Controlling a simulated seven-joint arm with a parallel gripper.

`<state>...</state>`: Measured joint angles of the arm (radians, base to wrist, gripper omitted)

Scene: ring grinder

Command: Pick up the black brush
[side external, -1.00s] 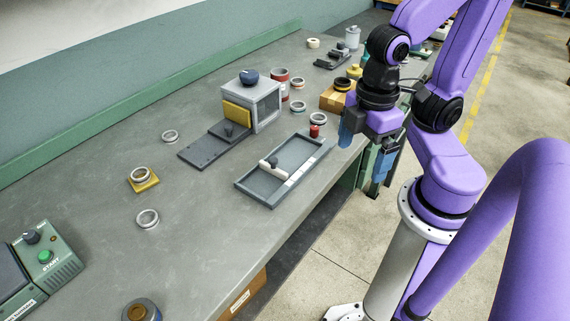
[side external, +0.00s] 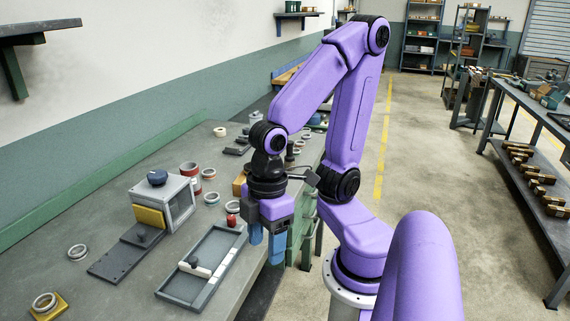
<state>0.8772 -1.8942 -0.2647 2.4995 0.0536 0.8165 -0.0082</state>
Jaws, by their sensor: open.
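I cannot clearly make out a black brush. A shallow grey tray (side external: 172,294) lies near the table's right edge. In it is a small white piece with a dark round end (side external: 194,264), which may be the brush; it is too small to tell. My gripper (side external: 266,246) has blue fingers pointing down, near the table's right edge and to the right of the tray. It is open, with nothing visible between the fingers. It is apart from the tray and the piece in it.
A grey box (side external: 177,207) with a yellow front panel and a dark blue knob stands left of the tray, beside a dark plate (side external: 113,262). A red-topped part (side external: 232,221) and several rings sit near the tray's far end.

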